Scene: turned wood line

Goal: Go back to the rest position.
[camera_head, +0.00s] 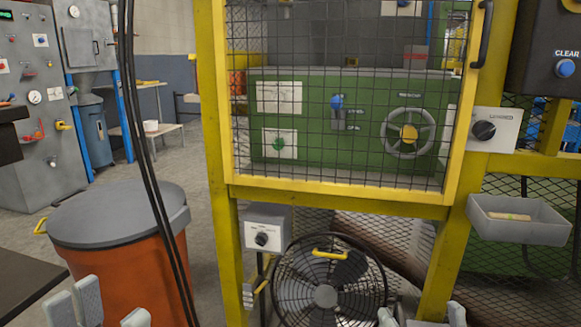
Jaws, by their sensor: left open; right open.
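My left gripper (105,312) shows at the bottom left edge, with only its pale grey fingertips in view. The fingertips are apart and nothing is seen between them. It appears in front of the orange bin. My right gripper (422,318) shows at the bottom edge right of centre, in front of the yellow frame's lower part. Its fingertips are apart, with no held object visible. The rest of both grippers is cut off by the picture's lower edge.
A yellow frame (330,193) with a mesh door stands ahead, a green machine (350,115) behind it. A black fan (325,295) is below. An orange bin (125,265) with a grey lid is at left. A grey tray (520,230) hangs at right.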

